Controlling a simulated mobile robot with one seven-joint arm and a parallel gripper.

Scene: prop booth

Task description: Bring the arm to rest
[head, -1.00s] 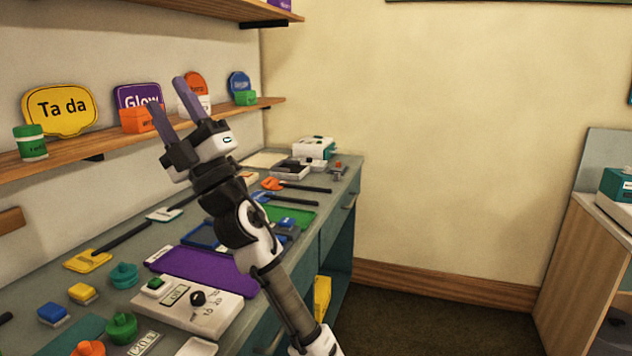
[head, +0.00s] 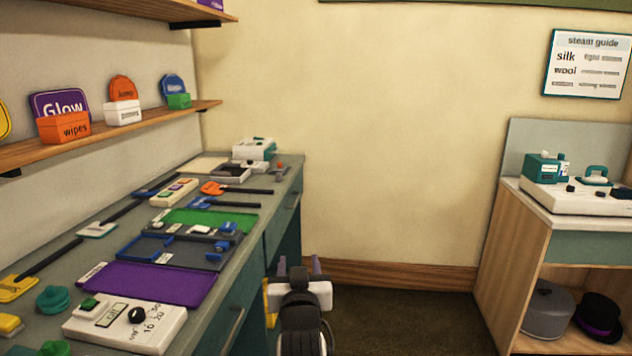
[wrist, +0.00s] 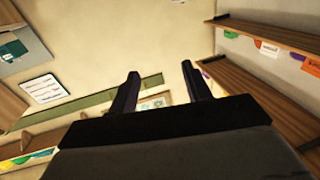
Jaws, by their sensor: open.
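My gripper (head: 300,265) shows low in the head view, in front of the floor and just right of the counter's drawer fronts. Its two fingers point up and stand apart, with nothing between them. In the wrist view the open fingers (wrist: 160,88) also show empty, against the wall and ceiling area. My forearm is mostly hidden below the picture's edge.
The grey counter (head: 215,305) at left carries a purple mat (head: 150,284), a white dial box (head: 125,322) and several paddles. Shelves with signs hang above it. A wooden cabinet (head: 488,265) with a white steamer unit stands at right. Floor between is clear.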

